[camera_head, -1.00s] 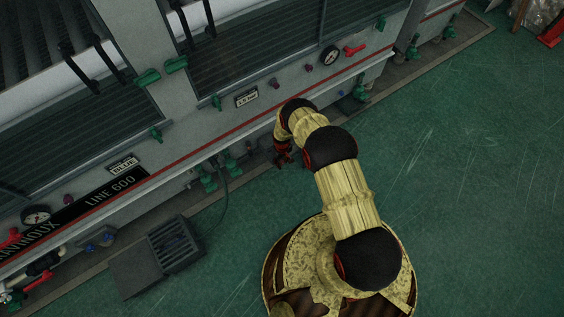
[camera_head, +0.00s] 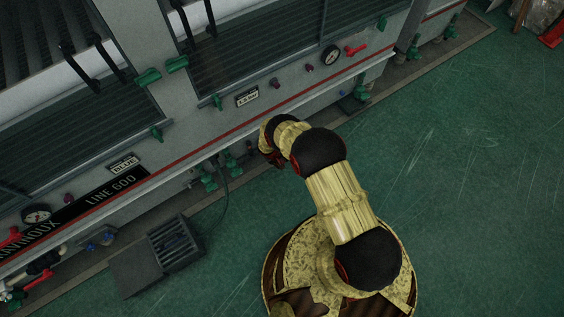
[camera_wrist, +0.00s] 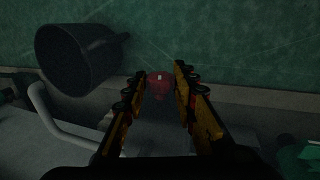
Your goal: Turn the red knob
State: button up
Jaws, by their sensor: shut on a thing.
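The red knob (camera_wrist: 159,84) shows in the wrist view, just right of the middle, with a small pale mark on it. My gripper (camera_wrist: 160,75) has one black and yellow finger on each side of the knob and is shut on it. In the head view my gripper (camera_head: 273,158) is low at the foot of the machine, under its red-striped edge. My wrist hides most of the gripper there, and I cannot make out the knob in that view.
Green valves (camera_head: 208,178) sit left of my gripper in the head view. A dark grated box (camera_head: 175,245) is lower left. The green floor at right is open.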

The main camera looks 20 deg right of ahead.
jog(key=h, duration=0.1)
jog(key=t+h, duration=0.1)
jog(key=h, duration=0.2)
jog(key=shift+s+a+f, duration=0.15)
jog(key=shift+a+f, duration=0.1)
jog(key=shift+a, duration=0.1)
jog(key=shift+a+f+t+h, duration=0.15)
jog(key=shift+t+h, duration=0.55)
jog(key=shift+h, duration=1.5)
jog(key=o, duration=1.2)
jog(key=shift+c, duration=0.2)
jog(key=v, duration=1.2)
jog(key=shift+s, duration=0.2)
